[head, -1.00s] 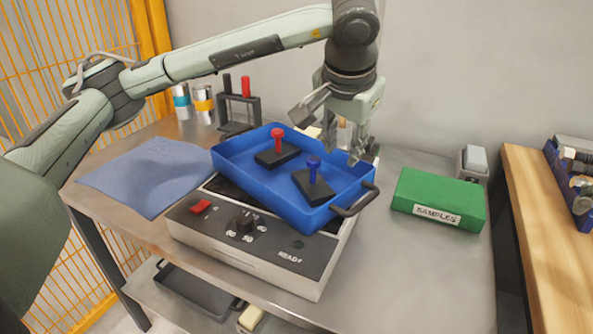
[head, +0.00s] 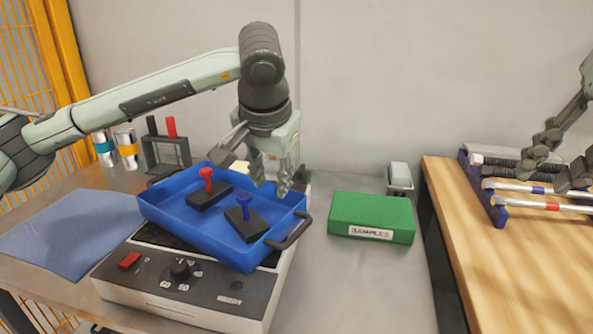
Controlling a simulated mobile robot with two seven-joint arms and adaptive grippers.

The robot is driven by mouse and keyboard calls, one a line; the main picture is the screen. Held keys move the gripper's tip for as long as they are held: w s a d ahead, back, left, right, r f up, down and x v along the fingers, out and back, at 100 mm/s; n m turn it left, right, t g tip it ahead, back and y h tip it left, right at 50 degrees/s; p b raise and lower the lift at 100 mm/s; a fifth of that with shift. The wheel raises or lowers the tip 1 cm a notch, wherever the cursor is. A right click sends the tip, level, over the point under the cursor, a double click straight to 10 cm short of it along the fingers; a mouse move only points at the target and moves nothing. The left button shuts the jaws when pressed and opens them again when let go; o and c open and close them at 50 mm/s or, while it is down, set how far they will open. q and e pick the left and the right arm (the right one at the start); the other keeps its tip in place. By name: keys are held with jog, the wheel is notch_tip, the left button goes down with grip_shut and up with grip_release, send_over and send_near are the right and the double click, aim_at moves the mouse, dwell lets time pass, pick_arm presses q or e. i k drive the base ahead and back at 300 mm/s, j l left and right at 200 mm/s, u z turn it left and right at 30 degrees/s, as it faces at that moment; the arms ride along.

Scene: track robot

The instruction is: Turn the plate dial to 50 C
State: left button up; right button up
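The plate (head: 265,302) is a pale box with a dark front panel at the lower left. Its black dial (head: 180,270) stands on that panel with small white number marks around it; I cannot read the dial's setting. A red switch (head: 129,261) sits left of the dial, and a small label, too blurred to read, is to its right. A blue tray (head: 165,213) lies askew on top of the plate, covering most of it. My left gripper (head: 270,180) is open and empty over the tray's back right edge, away from the dial. My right gripper (head: 548,172) is partly in view at the right; its fingers are unclear.
The tray holds two black blocks with a red knob (head: 206,178) and a blue knob (head: 243,205). A green samples box (head: 371,213) is right of the plate. A blue cloth (head: 65,232) lies at left. A rack with tubes (head: 497,205) stands on the wooden table under my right gripper.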

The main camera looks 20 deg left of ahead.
aim_at(179, 269)
jog(key=k+l, duration=0.25)
jog(key=k, duration=0.2)
jog(key=k+l, duration=0.25)
jog(key=k, duration=0.25)
jog(key=k+l, duration=0.25)
jog(key=k, duration=0.2)
jog(key=k+l, duration=0.25)
jog(key=k, duration=0.25)
